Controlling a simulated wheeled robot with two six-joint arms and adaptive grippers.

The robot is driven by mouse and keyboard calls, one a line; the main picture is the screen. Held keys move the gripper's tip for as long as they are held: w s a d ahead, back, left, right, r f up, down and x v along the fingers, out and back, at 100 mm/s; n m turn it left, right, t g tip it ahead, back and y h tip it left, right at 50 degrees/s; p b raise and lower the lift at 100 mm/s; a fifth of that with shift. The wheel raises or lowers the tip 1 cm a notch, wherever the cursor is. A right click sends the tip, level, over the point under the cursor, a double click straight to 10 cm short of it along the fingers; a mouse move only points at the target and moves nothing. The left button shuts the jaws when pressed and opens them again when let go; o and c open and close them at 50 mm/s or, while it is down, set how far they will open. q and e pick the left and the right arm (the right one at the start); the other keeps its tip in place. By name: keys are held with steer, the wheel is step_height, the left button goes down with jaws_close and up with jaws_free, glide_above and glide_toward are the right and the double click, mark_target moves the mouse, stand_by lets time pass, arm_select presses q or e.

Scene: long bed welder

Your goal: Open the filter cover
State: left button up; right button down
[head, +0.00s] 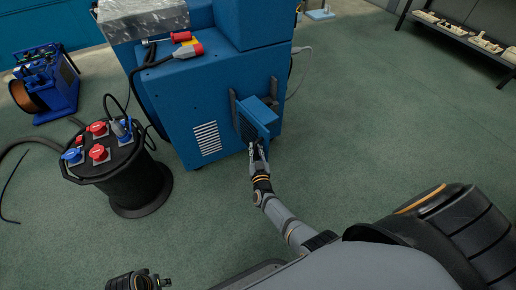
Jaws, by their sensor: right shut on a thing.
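The filter cover (262,111) is a blue box-like panel on the lower side of the blue welder machine (190,98). It juts out from the machine between two dark upright rails, and a dark face shows on its near left side. I cannot tell how far it stands open. My right gripper (256,148) is shut on the lower near edge of the cover, with the arm reaching up from the lower right. The exact contact at the fingertips is small and partly hidden. My left gripper is out of view; only a dark part of my left arm shows at the bottom edge.
A black round power post (140,187) with red and blue sockets stands left of the machine, with cables on the floor. A blue wire-spool unit (48,80) is further left. A shelf (465,36) is at upper right. The green floor right of the machine is clear.

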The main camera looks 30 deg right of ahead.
steer(key=shift+s+a+f, duration=0.1)
steer(key=shift+s+f, duration=0.15)
steer(key=shift+f, duration=0.1)
steer(key=c, duration=1.6)
jaws_free()
steer(key=shift+c, duration=0.2)
steer(key=shift+r, duration=0.25)
steer(key=shift+s, duration=0.1)
steer(key=v, duration=1.1)
steer(key=shift+s+a, duration=0.15)
steer(key=shift+s, duration=0.25)
